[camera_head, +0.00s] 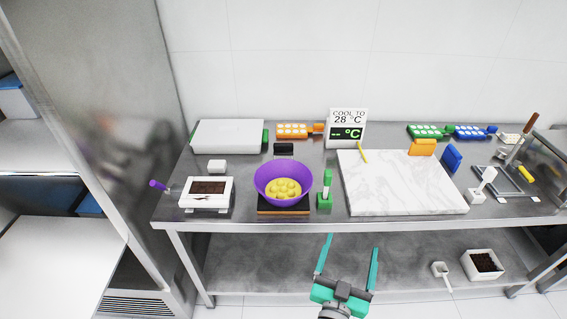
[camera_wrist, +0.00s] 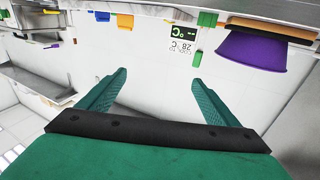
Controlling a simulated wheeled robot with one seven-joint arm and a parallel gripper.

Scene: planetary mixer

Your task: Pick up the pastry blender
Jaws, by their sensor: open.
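I cannot surely tell which thing is the pastry blender. No wire-bladed tool stands out at this size. Small handled tools on the steel table include a purple-handled one (camera_head: 158,185) at the left edge, a green upright piece (camera_head: 325,190) right of the bowl, and an orange piece (camera_head: 423,147) and a blue piece (camera_head: 452,157) by the marble slab (camera_head: 400,190). My gripper (camera_head: 352,243) is open and empty in front of the table's front edge, apart from everything. Its two teal fingers also show spread in the wrist view (camera_wrist: 158,76).
A purple bowl (camera_head: 266,180) with yellow pieces stands on a dark base; it shows upside down in the wrist view (camera_wrist: 250,50). A white tray of dark pieces (camera_head: 207,187), a temperature sign (camera_head: 346,116) and orange, green and blue moulds stand nearby. A lower shelf (camera_head: 290,275) holds a white box (camera_head: 483,263).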

